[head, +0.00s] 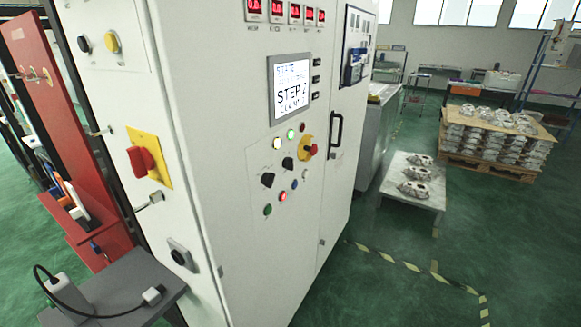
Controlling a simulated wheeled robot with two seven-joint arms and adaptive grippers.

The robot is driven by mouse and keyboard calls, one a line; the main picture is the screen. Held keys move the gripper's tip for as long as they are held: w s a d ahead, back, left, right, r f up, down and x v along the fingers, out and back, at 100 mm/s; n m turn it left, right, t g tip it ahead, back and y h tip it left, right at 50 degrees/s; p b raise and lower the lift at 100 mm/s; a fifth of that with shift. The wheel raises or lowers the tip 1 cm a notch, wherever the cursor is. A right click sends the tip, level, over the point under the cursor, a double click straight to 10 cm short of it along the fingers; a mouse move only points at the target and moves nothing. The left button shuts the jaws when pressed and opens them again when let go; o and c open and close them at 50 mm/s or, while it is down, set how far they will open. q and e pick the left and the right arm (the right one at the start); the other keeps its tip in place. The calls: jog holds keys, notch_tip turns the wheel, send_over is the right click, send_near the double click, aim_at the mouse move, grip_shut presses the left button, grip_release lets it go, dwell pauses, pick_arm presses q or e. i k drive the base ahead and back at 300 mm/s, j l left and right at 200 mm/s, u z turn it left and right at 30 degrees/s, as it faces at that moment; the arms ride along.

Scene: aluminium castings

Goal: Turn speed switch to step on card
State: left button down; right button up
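A white control cabinet (225,130) fills the middle of the head view. Its front carries a grey-framed display (290,88) with a large line that seems to read "STEP 2"; the smaller lines are hard to read. Below it are two black rotary knobs, a larger lower-left one (268,180) and another upper-right one (288,163). I cannot tell which is the speed switch, and their markings are too small to read. No separate card can be made out. Neither of my grippers is in view.
Around the knobs are lit buttons, a red one (283,196) and a red emergency stop on yellow (309,148). A red rotary switch (143,160) is on the cabinet's left side. A grey shelf (125,284) juts out at lower left.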

aim_at(288, 162)
jog(key=i+l+u, duration=0.15)
jog(key=l, duration=0.75)
jog(key=i+l+u, duration=0.15)
jog(key=l, duration=0.75)
jog(key=l+u, duration=0.15)
jog(key=l, duration=0.8)
